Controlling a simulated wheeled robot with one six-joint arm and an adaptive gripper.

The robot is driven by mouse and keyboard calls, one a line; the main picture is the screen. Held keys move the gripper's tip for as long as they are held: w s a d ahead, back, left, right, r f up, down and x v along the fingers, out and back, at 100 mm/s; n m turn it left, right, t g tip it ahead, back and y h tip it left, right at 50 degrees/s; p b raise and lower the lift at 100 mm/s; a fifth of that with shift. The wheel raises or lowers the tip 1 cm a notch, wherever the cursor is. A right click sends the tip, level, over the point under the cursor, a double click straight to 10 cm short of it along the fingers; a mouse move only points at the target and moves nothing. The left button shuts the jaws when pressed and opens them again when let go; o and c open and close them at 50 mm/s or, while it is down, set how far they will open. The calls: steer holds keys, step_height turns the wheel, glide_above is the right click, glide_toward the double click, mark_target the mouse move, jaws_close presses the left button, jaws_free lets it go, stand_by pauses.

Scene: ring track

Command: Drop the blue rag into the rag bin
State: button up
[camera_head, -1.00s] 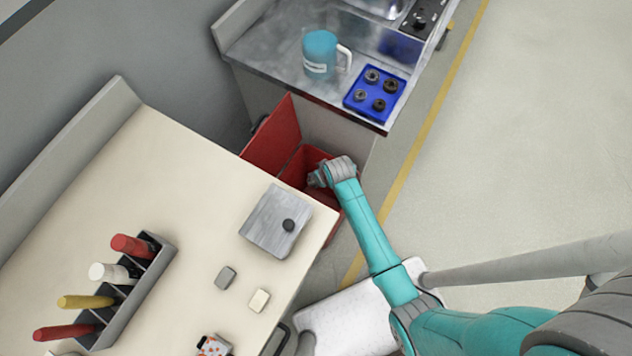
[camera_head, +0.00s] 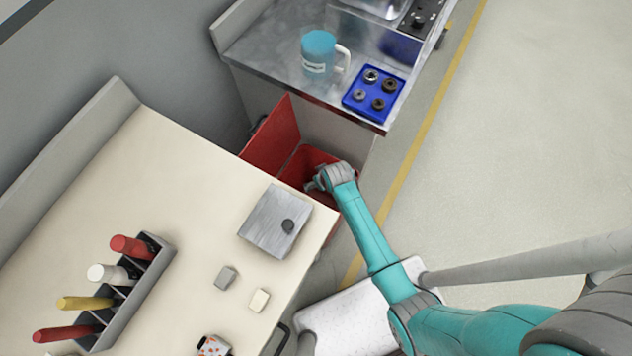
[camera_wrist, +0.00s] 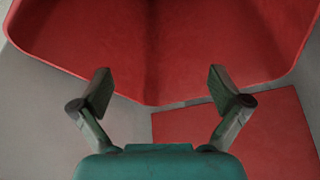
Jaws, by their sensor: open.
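The red rag bin (camera_head: 310,158) stands on the floor between the two benches, its lid (camera_head: 268,140) swung open. My gripper (camera_head: 313,184) is over the bin's opening. In the wrist view my gripper (camera_wrist: 160,85) has its two fingers wide apart with nothing between them. Red bin surfaces (camera_wrist: 220,40) fill the top of that view, and another red panel (camera_wrist: 240,135) shows at the lower right. I see no blue rag in either view. The bottom of the bin is partly hidden by my arm and the bench.
The cream bench (camera_head: 150,190) at the left holds a tool rack (camera_head: 130,290), a metal plate (camera_head: 262,222) and small blocks. Its corner is close to my gripper. The metal bench (camera_head: 275,65) behind bears a blue mug (camera_head: 318,52) and a blue tray (camera_head: 358,108). Open floor lies right.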

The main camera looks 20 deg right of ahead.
steer(key=shift+r, duration=0.1)
steer(key=v, duration=1.1)
steer(key=shift+s+r, duration=0.25)
steer(key=shift+r, duration=0.1)
